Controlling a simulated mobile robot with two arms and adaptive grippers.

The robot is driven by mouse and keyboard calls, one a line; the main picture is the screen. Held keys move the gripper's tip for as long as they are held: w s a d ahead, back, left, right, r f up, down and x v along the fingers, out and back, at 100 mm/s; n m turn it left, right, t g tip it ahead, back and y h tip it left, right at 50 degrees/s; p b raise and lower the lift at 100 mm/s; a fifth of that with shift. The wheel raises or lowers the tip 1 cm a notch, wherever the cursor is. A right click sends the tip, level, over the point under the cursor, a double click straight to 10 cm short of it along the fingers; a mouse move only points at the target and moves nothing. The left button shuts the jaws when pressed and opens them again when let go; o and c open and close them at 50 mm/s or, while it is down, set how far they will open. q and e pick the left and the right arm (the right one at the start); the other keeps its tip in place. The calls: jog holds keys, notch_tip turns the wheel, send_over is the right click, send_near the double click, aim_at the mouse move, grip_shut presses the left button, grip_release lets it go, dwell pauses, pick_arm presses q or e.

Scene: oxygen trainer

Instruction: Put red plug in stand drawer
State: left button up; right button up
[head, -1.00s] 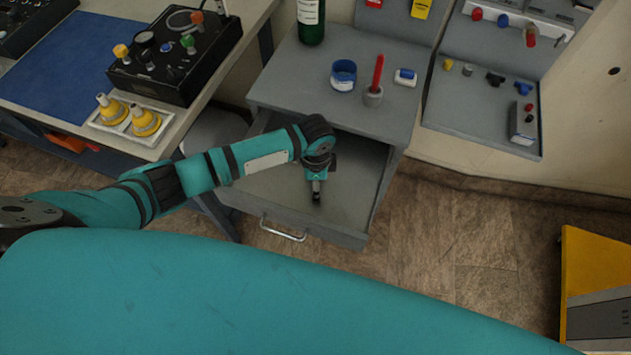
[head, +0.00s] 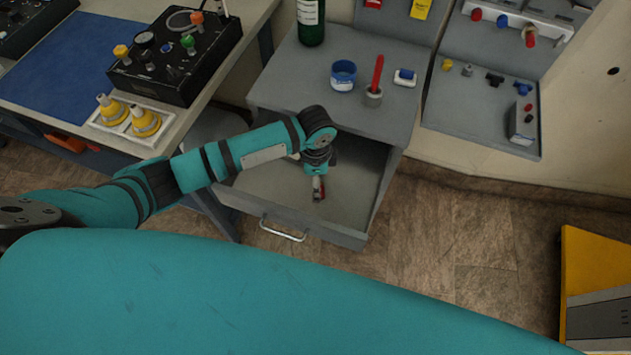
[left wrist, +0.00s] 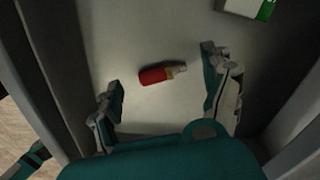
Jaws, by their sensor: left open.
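The stand drawer (head: 250,195) is pulled open below the grey stand top. My left gripper (head: 319,192) is inside the drawer opening and points down. In the left wrist view its two fingers are apart, so the left gripper (left wrist: 165,88) is open. The red plug (left wrist: 155,76) lies on its side on the drawer floor, between and slightly beyond the fingertips, with a metallic end toward the right. A bit of red also shows beside the gripper in the head view. My right gripper is not in view.
A green-and-white item (left wrist: 247,8) lies farther in the drawer. The drawer walls border the gripper.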

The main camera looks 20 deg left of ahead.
pick_arm(q)
notch_tip(320, 180, up, 9)
jog(key=shift+r, duration=0.2)
dwell(0.5)
